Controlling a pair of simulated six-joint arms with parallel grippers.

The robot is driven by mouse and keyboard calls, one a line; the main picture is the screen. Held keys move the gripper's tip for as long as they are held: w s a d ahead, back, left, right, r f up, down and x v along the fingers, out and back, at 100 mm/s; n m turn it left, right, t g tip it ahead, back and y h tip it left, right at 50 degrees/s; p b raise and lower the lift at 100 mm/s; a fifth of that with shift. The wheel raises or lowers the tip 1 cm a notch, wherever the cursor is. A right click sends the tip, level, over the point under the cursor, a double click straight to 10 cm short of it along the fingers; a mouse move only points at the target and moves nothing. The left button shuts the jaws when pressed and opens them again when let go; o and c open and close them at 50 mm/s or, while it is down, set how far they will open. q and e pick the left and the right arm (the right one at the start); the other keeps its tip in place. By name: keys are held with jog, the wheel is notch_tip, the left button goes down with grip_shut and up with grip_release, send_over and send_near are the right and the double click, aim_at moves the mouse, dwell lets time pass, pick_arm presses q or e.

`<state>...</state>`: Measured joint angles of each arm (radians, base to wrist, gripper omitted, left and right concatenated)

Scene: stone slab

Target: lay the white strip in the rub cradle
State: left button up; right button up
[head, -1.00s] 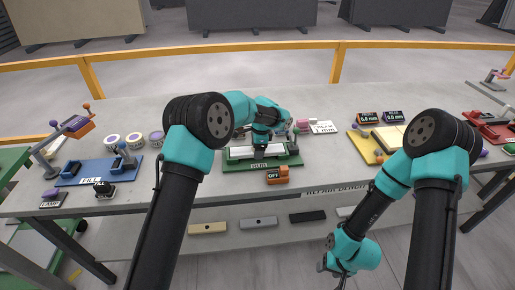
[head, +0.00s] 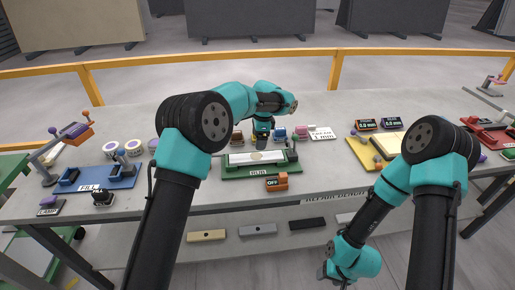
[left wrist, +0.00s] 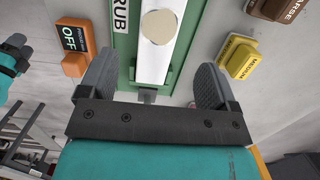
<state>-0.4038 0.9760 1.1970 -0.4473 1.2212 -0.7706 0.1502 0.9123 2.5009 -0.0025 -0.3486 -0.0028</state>
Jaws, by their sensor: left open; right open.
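The white strip (head: 240,158) lies lengthwise in the green rub cradle (head: 230,172) at the middle of the bench. A cream round patch shows on the strip. In the left wrist view the strip (left wrist: 152,65) runs along the channel of the cradle (left wrist: 124,42). My left gripper (head: 263,143) is just above and behind the cradle; its spread fingers (left wrist: 154,78) stand either side of it with nothing held. My right gripper (head: 327,272) hangs low in front of the bench, open and far from the strip; its fingers show poorly.
An orange OFF switch (head: 277,182) sits in front of the cradle. A blue FILL tray (head: 112,178) and round tubs (head: 133,147) stand to the left. A yellow tray (head: 361,152) and two displays (head: 393,123) are at the right. Several coloured blocks are behind the cradle.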

pick_arm(q)
jog(key=r, duration=0.3)
jog(key=shift+d+r, duration=0.2)
jog(key=shift+r, duration=0.1)
